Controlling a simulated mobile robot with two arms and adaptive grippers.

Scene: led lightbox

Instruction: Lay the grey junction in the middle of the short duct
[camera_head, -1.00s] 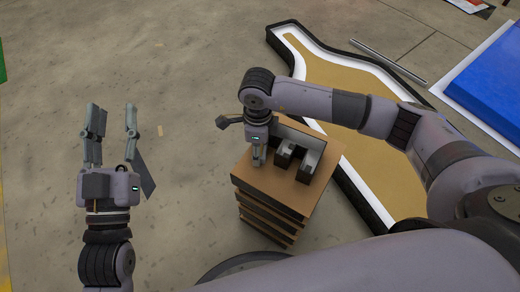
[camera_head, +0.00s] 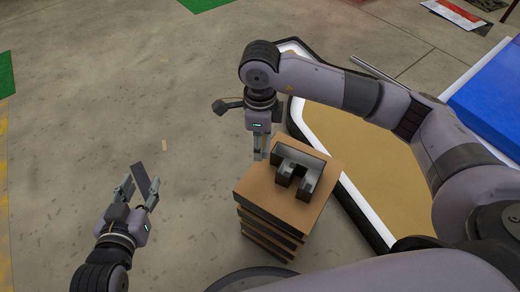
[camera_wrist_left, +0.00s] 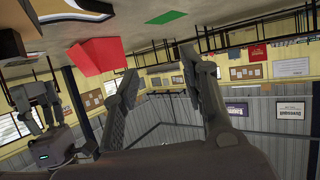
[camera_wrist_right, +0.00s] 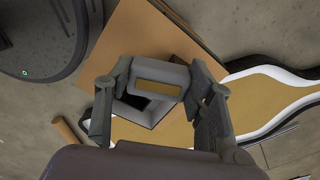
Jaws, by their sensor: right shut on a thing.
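My right gripper (camera_head: 259,158) points down at the left back edge of a brown stand (camera_head: 260,190). In the right wrist view it is shut on a grey block with a tan rectangle, apparently the junction (camera_wrist_right: 145,70); a grey edge and dark opening show just below it. The head view barely shows this block. On the stand lies a dark grey piece (camera_head: 300,159) with a back wall and two front prongs, possibly the short duct. It is just right of the right fingertips. My left gripper (camera_head: 141,189) is open and empty, far left of the stand.
A large lightbox (camera_head: 350,145) with tan inside and white rim lies on the floor right of and behind the stand. A blue panel (camera_head: 490,105) lies at the far right. A thin bar (camera_head: 372,70) lies behind the lightbox. The floor left of the stand is clear.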

